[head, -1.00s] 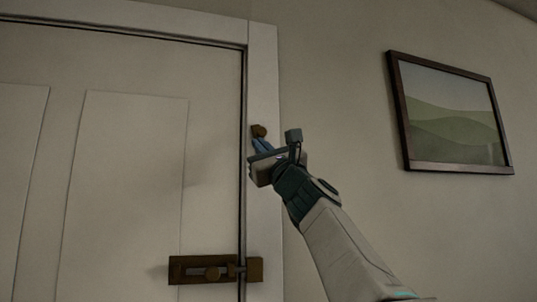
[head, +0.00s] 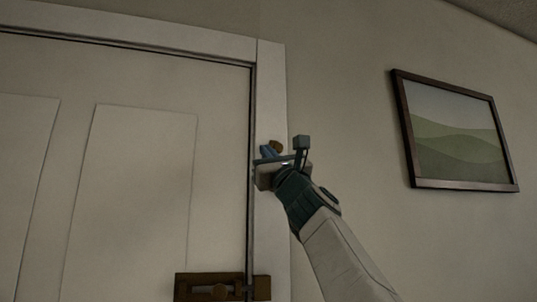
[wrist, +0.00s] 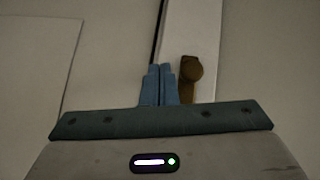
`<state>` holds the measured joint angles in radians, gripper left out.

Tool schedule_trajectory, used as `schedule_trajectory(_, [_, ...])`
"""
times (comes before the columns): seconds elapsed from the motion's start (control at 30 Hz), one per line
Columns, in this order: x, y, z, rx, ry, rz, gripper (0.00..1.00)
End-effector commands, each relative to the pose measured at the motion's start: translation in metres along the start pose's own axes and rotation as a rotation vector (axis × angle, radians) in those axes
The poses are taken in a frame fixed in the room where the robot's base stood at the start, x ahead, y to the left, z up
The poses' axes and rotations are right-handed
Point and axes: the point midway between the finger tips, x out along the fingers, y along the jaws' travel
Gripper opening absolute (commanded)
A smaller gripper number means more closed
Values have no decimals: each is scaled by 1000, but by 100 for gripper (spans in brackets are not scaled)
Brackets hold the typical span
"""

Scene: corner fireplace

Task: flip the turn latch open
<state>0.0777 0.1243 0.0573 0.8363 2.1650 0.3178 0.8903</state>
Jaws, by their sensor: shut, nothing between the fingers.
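The turn latch (head: 277,146) is a small brown piece on the white door frame, beside the door's upper right edge. In the wrist view the latch (wrist: 191,70) shows a rounded knob with a narrower part running down along the frame; its lower end is hidden behind my gripper body. My gripper (head: 267,152) is shut and empty. In the wrist view its two blue fingers (wrist: 158,84) are together just left of the latch, between it and the door gap. I cannot tell whether they touch it. The white panelled door (head: 220,120) looks closed.
A brown slide bolt (head: 205,288) sits lower on the door, with its keeper on the frame. A framed landscape picture (head: 455,135) hangs on the wall to the right. The wall between the frame and the picture is bare.

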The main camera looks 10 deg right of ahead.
Motion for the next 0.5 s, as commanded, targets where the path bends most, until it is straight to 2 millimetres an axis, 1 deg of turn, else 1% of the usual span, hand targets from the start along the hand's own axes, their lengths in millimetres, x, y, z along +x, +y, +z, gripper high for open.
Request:
schedule_trajectory(0.33, [-2,2,-2,0,0,0,0])
schedule_trajectory(0.5, [-8,15,-8,0,-1,0,0])
